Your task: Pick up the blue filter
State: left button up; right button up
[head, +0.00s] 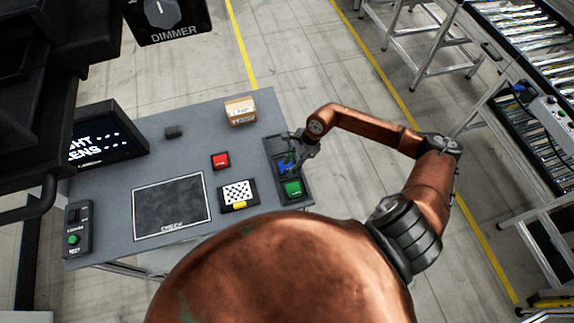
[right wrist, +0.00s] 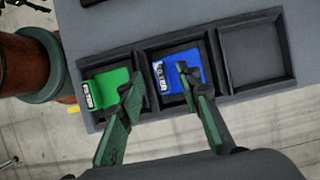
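The blue filter (head: 284,167) lies in the middle compartment of a dark three-compartment tray (head: 310,197) at the table's right edge. In the right wrist view the blue filter (right wrist: 186,68) shows a white label, partly covered by a finger. My right gripper (head: 296,158) is just above it. In the right wrist view its two fingers (right wrist: 159,76) are spread apart, one over the blue filter and one over the divider beside the green filter. Nothing is between them in a grip. My left gripper is not in view.
A green filter (head: 292,189) fills one end compartment; the other end compartment (right wrist: 254,54) is empty.

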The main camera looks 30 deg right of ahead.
jog(key=shift+x, duration=0.75)
jog(key=shift+c, duration=0.4)
grip_shut()
